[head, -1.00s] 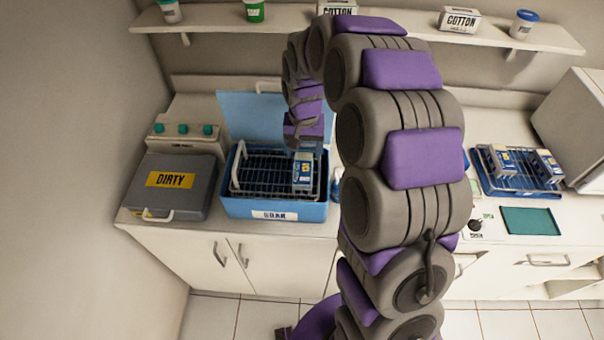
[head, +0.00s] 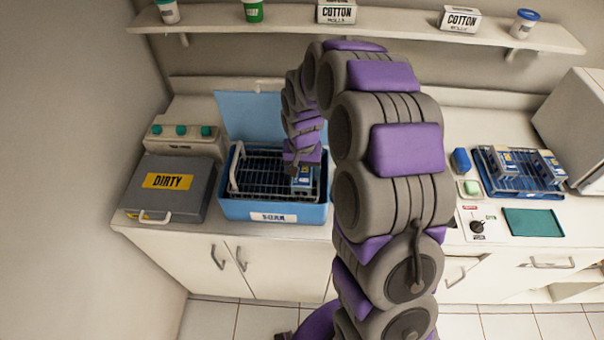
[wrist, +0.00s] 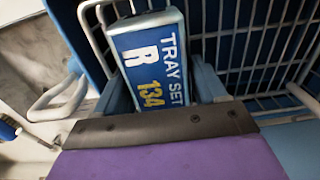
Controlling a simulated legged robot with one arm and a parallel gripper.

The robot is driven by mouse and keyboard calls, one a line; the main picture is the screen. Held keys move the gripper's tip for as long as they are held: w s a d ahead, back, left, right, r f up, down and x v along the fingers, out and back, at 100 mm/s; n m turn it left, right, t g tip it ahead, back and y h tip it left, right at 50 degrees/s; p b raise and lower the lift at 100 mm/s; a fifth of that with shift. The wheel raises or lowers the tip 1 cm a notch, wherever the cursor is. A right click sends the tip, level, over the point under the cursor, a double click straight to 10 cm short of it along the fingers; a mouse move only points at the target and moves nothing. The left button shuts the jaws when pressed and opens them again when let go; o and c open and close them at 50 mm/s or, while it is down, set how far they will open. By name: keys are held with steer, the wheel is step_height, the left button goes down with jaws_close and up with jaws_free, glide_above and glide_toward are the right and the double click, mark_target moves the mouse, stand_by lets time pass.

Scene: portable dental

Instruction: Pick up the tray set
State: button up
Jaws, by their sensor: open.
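A blue and white tray set (head: 303,180) sits in the wire rack of the blue soak bin, at its right side. In the wrist view the tray set (wrist: 150,60) reads "TRAY SET R 134". My gripper (head: 300,165) is over it from above and hides part of it in the head view. In the wrist view my gripper (wrist: 162,85) is open, with a grey-blue finger on each side of the tray set. Whether the fingers touch it, I cannot tell.
The soak bin (head: 240,209) has its lid raised behind. A grey box marked "DIRTY" (head: 165,198) stands to its left. A blue rack (head: 487,180) with two similar sets stands at right, near a green mat (head: 533,222). A shelf (head: 400,35) runs above.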

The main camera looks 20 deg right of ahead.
steer(key=shift+c, duration=0.5)
steer(key=c, duration=0.8)
steer(key=shift+r, duration=0.1)
